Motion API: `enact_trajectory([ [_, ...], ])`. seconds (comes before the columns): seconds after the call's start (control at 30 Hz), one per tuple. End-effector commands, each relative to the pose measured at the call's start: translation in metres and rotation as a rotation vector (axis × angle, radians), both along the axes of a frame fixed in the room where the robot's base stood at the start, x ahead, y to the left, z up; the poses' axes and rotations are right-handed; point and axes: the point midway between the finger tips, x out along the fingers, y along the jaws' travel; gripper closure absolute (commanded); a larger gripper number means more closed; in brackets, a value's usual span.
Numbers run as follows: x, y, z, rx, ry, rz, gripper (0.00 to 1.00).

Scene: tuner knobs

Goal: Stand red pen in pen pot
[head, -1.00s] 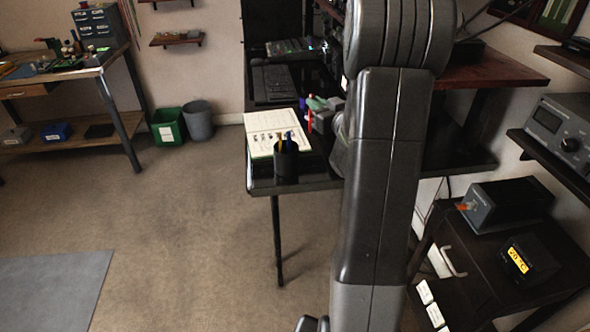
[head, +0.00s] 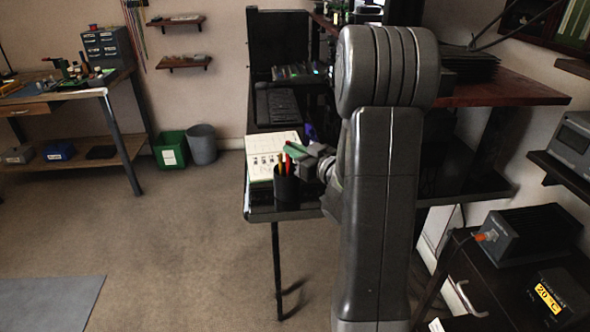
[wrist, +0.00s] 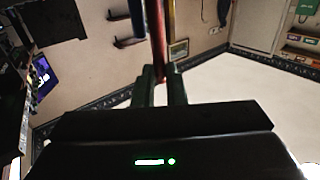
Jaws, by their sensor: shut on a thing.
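The black pen pot (head: 286,188) stands near the front left corner of the dark desk. A yellow-orange pen (head: 282,167) stands in it. The red pen (head: 289,164) shows upright just above the pot's rim; I cannot tell whether its lower end is inside. My gripper (head: 298,152) is right beside the pot's top, reaching in from the right. In the wrist view my gripper (wrist: 160,75) is shut on the red pen (wrist: 158,35), which runs up between the two fingers. My arm hides part of the desk behind it.
A dark cabinet with a 20 °C box (head: 560,296) stands at right.

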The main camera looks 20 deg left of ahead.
Motion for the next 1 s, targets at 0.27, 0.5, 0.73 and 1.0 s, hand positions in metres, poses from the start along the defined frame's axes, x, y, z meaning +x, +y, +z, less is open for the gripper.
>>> enact_trajectory([
  [0.27, 0.000, 0.000, -0.023, -0.001, 0.002, 0.000, 1.00],
  [0.5, 0.000, 0.000, -0.049, -0.001, 0.001, -0.001, 1.00],
  [0.73, 0.000, 0.000, -0.049, 0.000, -0.001, 0.000, 1.00],
  [1.0, 0.000, 0.000, -0.051, 0.000, -0.001, 0.000, 0.67],
])
